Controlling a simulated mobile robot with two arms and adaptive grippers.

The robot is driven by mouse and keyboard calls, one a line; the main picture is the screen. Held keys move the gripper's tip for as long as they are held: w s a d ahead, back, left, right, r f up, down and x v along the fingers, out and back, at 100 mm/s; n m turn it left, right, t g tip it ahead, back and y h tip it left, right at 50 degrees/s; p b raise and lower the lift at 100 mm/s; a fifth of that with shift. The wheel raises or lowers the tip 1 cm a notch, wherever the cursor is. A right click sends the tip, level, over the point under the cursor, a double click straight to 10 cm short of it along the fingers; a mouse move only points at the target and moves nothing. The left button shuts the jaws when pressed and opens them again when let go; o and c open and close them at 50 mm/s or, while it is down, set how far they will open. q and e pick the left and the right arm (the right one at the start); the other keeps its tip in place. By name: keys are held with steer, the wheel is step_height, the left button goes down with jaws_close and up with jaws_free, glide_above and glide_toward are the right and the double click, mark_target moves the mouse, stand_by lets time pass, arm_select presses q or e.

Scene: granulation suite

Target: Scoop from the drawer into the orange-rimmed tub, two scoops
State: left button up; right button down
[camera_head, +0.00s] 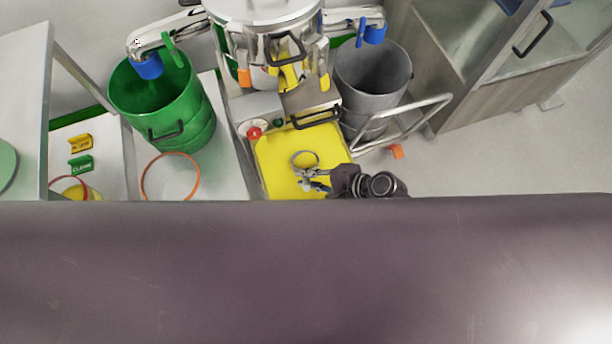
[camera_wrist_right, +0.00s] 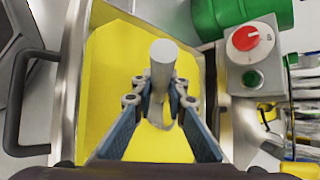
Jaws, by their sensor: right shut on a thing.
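The open drawer (camera_head: 268,150) has a bright yellow inside and sits below the steel machine. It fills much of the right wrist view (camera_wrist_right: 105,60). My right gripper (camera_head: 313,178) is over the drawer, shut on the grey scoop (camera_wrist_right: 162,60), whose handle stands between the fingers. In the head view the scoop shows as a small ring around yellow; I cannot tell whether it holds powder or touches the drawer's contents. The orange-rimmed tub (camera_head: 146,186) stands left of the drawer, its lower part hidden; its inside looks pale. My left gripper is not in view.
A green drum (camera_head: 160,110) stands behind the orange-rimmed tub, and a grey drum (camera_head: 372,80) right of the machine. A red-rimmed tub (camera_head: 66,184) is at far left. A control box with a red knob (camera_wrist_right: 246,38) adjoins the drawer. A dark surface covers the lower head view.

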mark_target(294, 168)
steer(key=shift+w+f+b, duration=0.4)
steer(key=shift+f+b, duration=0.45)
steer(key=shift+b, duration=0.05)
steer(key=shift+w+f+b, duration=0.4)
steer(key=shift+f+b, duration=0.45)
steer(key=shift+b, duration=0.05)
steer(key=shift+w+b, duration=0.4)
steer(key=shift+w, duration=0.75)
steer(key=shift+w+r, duration=0.2)
steer(key=r+p, duration=0.1)
steer(key=s+r+p, duration=0.1)
steer(key=r+p, duration=0.1)
steer(key=shift+r, duration=0.1)
steer(key=shift+n+t, duration=0.3)
steer(key=shift+t, duration=0.2)
steer(key=shift+s+r+p, duration=0.2)
steer(key=shift+r+p, duration=0.3)
steer(key=shift+r, duration=0.2)
steer(key=shift+s+r+p, duration=0.25)
steer(key=shift+r+p, duration=0.2)
steer(key=shift+r, duration=0.25)
steer(key=shift+s+r+p, duration=0.2)
steer(key=shift+r+p, duration=0.3)
steer(key=shift+r, duration=0.2)
steer(key=shift+s+b, duration=0.2)
steer(key=shift+b, duration=0.15)
steer(key=shift+s+r+n+t+b, duration=0.45)
steer(key=shift+r+t+b, duration=0.25)
steer(key=shift+r+b, duration=0.1)
steer(key=shift+r+y, duration=0.3)
